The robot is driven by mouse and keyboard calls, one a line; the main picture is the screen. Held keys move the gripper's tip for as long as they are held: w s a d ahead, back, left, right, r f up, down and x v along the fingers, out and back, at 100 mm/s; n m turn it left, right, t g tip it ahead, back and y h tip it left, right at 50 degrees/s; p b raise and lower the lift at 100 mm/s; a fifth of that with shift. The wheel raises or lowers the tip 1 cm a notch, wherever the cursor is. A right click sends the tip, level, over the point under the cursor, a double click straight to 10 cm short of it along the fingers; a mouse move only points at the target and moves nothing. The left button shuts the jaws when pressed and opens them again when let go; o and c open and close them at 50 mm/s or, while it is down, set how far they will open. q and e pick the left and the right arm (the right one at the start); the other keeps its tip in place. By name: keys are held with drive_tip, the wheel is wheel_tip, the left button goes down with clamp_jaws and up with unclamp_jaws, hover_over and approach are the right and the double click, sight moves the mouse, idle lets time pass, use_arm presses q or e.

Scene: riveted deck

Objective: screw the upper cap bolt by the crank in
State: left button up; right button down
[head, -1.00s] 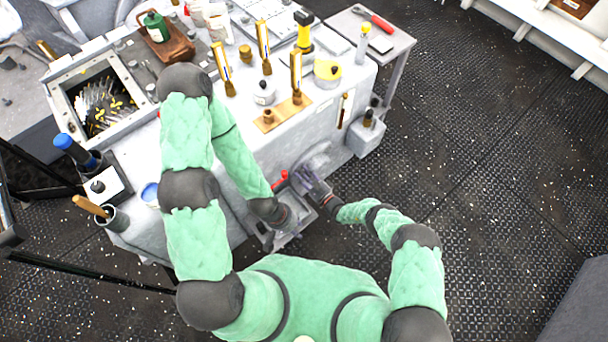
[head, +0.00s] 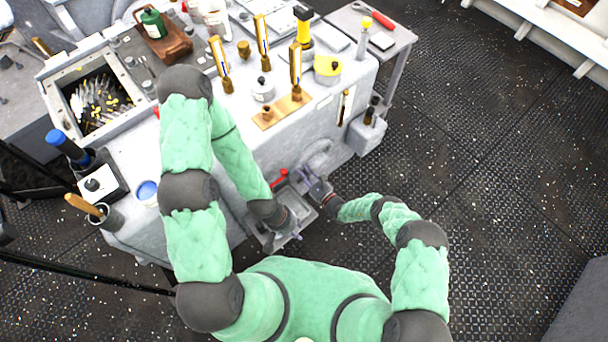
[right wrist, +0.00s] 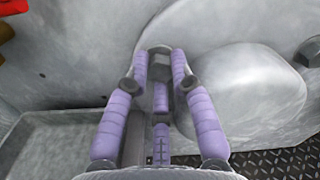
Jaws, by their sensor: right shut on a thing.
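My right gripper (head: 311,182) is at the front face of the grey block, low on its near side. In the right wrist view, its purple fingers (right wrist: 160,75) are shut on a small dark grey piece (right wrist: 159,57), which looks like the cap bolt's head. The tips are close to the pale metal wall; how deep the bolt sits is hidden. A rounded metal boss (right wrist: 250,90), perhaps by the crank, bulges right of the fingers. Another dark bolt head (right wrist: 311,50) shows at the right edge. My left gripper (head: 294,236) is lower, over a grey tray; its fingers are too small to read.
The shallow grey tray (right wrist: 50,140) lies below left of the right fingers. A red part (head: 279,178) sits close beside the right gripper. The bench top holds brass-coloured tools, a tin with yellow (head: 327,67) and a parts box (head: 67,122). The dark floor at right is clear.

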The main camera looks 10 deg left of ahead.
drive_tip(key=shift+a+r+m, duration=0.1)
drive_tip(key=shift+m, duration=1.4)
drive_tip(key=c, duration=1.3)
unclamp_jaws()
drive_tip(key=shift+c, duration=0.2)
drive_tip(key=v, duration=1.2)
